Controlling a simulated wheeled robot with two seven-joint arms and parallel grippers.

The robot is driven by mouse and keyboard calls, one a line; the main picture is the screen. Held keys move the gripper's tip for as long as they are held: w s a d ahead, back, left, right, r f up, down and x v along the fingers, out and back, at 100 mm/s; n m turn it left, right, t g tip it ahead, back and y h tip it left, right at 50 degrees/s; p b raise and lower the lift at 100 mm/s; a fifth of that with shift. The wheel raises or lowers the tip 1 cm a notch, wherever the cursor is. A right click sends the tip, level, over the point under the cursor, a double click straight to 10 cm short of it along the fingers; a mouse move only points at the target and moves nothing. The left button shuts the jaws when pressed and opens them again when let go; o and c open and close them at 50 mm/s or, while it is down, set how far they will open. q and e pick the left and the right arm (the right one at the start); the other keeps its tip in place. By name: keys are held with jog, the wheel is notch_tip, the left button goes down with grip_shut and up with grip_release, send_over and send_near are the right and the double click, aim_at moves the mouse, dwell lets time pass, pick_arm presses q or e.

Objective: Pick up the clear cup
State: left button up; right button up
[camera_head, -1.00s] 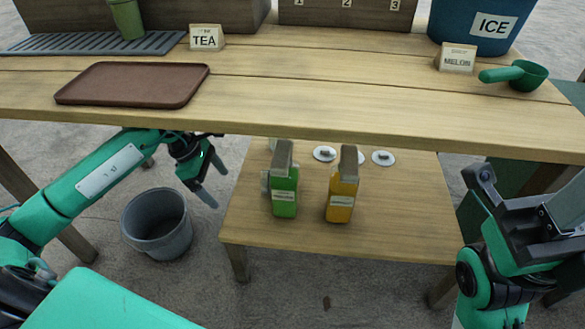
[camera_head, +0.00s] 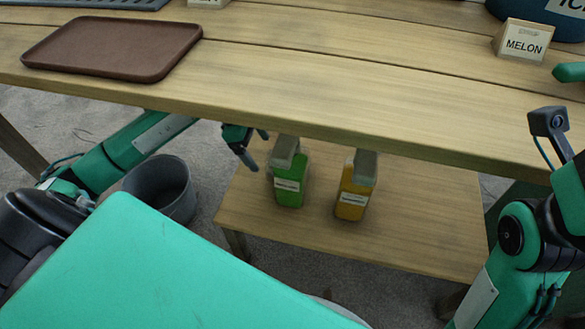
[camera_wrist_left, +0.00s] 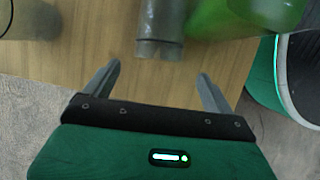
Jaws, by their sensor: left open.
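In the left wrist view, a clear, greyish cup-like shape (camera_wrist_left: 160,30) stands ahead of my fingers, close beside the green bottle (camera_wrist_left: 265,12). My left gripper (camera_wrist_left: 158,70) is open and empty, with the shape in line with the gap and beyond the fingertips. In the head view my left gripper (camera_head: 256,150) is under the table edge, just left of the green bottle (camera_head: 290,182); the clear shape is hardly distinguishable there. My right gripper is out of view.
An orange bottle (camera_head: 356,188) stands right of the green one on the low shelf (camera_head: 410,235). The tabletop (camera_head: 330,85) overhangs it, holding a brown tray (camera_head: 110,48) and a MELON sign (camera_head: 524,42). A grey bin (camera_head: 165,188) stands left.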

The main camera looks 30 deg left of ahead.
pick_arm(q)
jog(key=shift+b+x, duration=1.95)
jog(key=shift+x, duration=1.45)
jog(key=shift+w+d, duration=0.1)
jog(key=shift+w, duration=0.05)
jog(key=shift+r, duration=0.1)
jog(key=shift+c, duration=0.5)
jog(key=c, duration=1)
